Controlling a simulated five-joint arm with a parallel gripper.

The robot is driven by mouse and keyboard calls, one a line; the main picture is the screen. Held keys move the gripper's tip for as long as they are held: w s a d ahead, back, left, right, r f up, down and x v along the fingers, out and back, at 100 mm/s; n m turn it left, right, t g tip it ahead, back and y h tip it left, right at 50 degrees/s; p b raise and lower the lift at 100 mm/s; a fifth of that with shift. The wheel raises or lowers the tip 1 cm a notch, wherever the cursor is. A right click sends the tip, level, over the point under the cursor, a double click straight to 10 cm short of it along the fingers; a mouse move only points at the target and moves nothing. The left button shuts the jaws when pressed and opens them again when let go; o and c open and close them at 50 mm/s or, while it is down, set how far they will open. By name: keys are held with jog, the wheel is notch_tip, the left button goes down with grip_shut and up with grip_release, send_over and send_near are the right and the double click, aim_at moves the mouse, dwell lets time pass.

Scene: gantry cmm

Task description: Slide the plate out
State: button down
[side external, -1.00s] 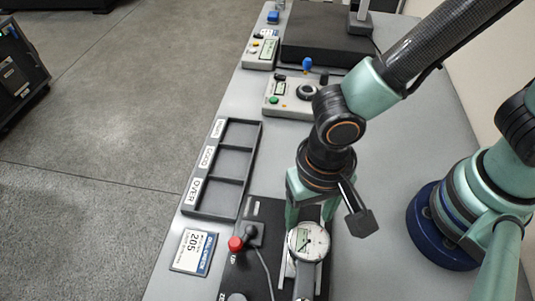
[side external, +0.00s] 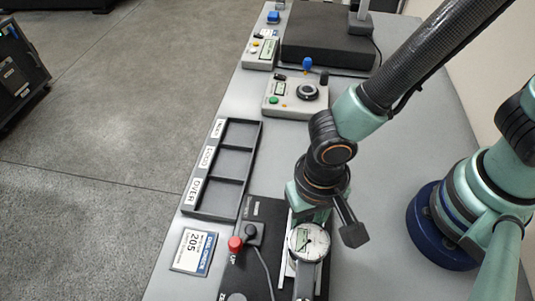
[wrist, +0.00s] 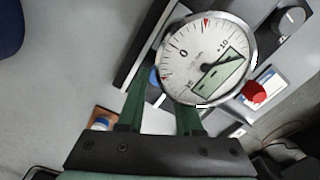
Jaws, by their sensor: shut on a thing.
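My gripper (side external: 308,214) points down at the far end of the dial gauge (side external: 309,241) on the black fixture (side external: 262,212). In the wrist view its two green fingers (wrist: 161,112) reach under the round white dial (wrist: 205,62), which hides their tips. The gripper is shut on the plate, but the plate itself is mostly hidden under the dial and fingers. A small blue patch (wrist: 154,80) shows between the fingers. A pale strip (side external: 287,268) runs beside the gauge; I cannot tell whether it is plate or rail.
A red-knobbed lever (side external: 235,244) stands left of the gauge with a cable. A black three-compartment tray (side external: 237,168), labelled and empty, lies further back on the left. A grey control box (side external: 292,98) and dark slab (side external: 325,50) are behind. Bare table lies right of the fixture.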

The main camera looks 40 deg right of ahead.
jog(key=w+d, duration=0.6)
jog(key=shift+w+d, duration=0.35)
jog(key=shift+w, duration=0.05)
jog(key=c, duration=0.6)
grip_release()
jog(key=shift+o, duration=0.2)
notch_tip(320, 180, up, 12)
jog(key=w+d+r+n+t, duration=0.1)
jog(key=w+d+r+t, duration=0.1)
jog(key=d, duration=0.7)
jog(key=w+d+r+n+t, duration=0.2)
jog(key=d+r, duration=0.4)
jog(key=d, duration=0.3)
jog(key=shift+w+d+r+n+t, duration=0.3)
jog(key=shift+w+r+t, duration=0.1)
jog(key=shift+w+t, duration=0.45)
